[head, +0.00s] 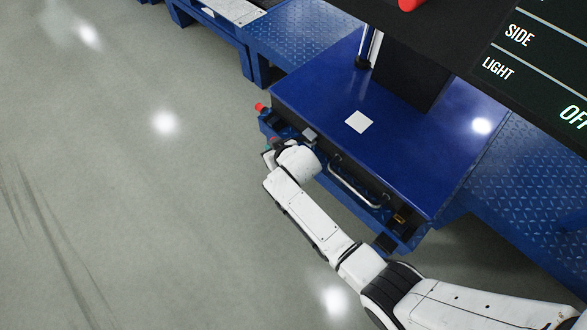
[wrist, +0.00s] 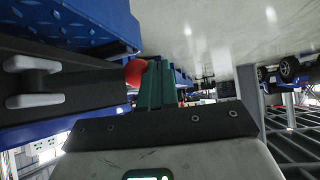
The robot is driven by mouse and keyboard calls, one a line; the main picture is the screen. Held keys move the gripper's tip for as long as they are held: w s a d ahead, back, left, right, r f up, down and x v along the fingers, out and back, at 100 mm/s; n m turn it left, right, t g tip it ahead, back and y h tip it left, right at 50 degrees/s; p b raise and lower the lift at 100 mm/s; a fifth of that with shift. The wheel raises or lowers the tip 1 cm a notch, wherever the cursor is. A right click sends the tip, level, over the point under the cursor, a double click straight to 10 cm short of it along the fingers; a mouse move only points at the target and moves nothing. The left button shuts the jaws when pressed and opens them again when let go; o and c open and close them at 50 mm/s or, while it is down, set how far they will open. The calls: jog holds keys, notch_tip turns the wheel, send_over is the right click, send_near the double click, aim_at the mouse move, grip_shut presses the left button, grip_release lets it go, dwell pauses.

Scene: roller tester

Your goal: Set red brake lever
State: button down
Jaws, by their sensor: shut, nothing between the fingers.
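A red knob (head: 261,107), seemingly the brake lever's end, sits at the left front corner of the blue cabinet in the head view. In the wrist view a round red knob (wrist: 136,72) shows just left of my fingers. I cannot tell whether they touch it. My gripper (wrist: 158,82) has green fingers pressed together with nothing between them. In the head view my gripper (head: 271,143) is at the cabinet's left front, below the red knob, and largely hidden by my wrist. The lever's shaft is not clearly visible.
The blue cabinet (head: 330,88) has a front handle bar (head: 353,187) and a white square (head: 359,122) on top. A dark screen (head: 530,60) overhangs at upper right. Blue treadplate (head: 300,35) lies behind. Grey floor (head: 120,180) is open on the left.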

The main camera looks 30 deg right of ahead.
jog(key=shift+w+d+b, duration=0.15)
jog(key=shift+w+b, duration=0.2)
jog(key=shift+w, duration=0.75)
